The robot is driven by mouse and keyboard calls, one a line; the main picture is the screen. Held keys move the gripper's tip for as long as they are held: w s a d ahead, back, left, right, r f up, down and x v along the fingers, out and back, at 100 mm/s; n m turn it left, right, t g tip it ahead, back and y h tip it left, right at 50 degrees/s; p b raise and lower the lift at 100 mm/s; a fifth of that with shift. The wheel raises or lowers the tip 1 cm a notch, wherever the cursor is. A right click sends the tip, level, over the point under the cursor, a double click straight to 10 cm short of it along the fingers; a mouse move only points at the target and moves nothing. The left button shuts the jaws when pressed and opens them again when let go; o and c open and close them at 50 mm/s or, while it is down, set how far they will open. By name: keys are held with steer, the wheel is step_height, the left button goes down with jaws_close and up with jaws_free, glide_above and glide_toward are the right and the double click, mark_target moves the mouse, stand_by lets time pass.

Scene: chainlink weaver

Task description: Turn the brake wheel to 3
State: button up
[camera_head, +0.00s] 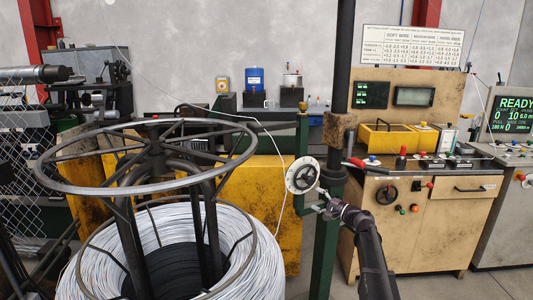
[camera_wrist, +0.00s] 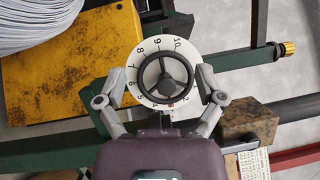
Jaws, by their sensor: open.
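The brake wheel (camera_wrist: 164,70) is a small black spoked handwheel in front of a round white dial (camera_wrist: 137,74) with black numbers around its rim. A small red mark shows at the dial's lower edge in the wrist view; the number beside it is too small to read surely. In the head view the white dial (camera_head: 302,169) sits by the dark green post, left of my gripper (camera_head: 324,203). In the wrist view my gripper (camera_wrist: 161,78) is open, with one finger on each side of the dial. I cannot tell whether the fingers touch it.
A green post (camera_head: 323,245) stands right behind the dial. A large wire reel (camera_head: 150,190) with a coil of pale wire fills the left. A yellow box (camera_head: 268,195) stands between. A control cabinet (camera_head: 450,225) with knobs and a screen (camera_head: 515,115) is at right.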

steer(key=s+a+f+n+g+h+p, duration=0.3)
steer(key=s+a+f+n+g, duration=0.1)
steer(key=s, duration=0.6)
steer(key=s+a+f+n+g+h+p, duration=0.3)
steer(key=s+a+f+g, duration=0.15)
steer(key=s, duration=0.45)
steer(key=s+d+f+n+g+h+p, duration=0.1)
steer(key=s+d+g+h+p, duration=0.1)
steer(key=s, duration=0.6)
steer(key=s+d+f+n+g+h+p, duration=0.1)
steer(key=s+d+g+h+p, duration=0.1)
steer(key=s+d+h, duration=0.3)
steer(key=s+h, duration=0.1)
steer(key=s, duration=0.3)
steer(key=shift+s+n, duration=0.25)
steer(key=shift+n, duration=0.15)
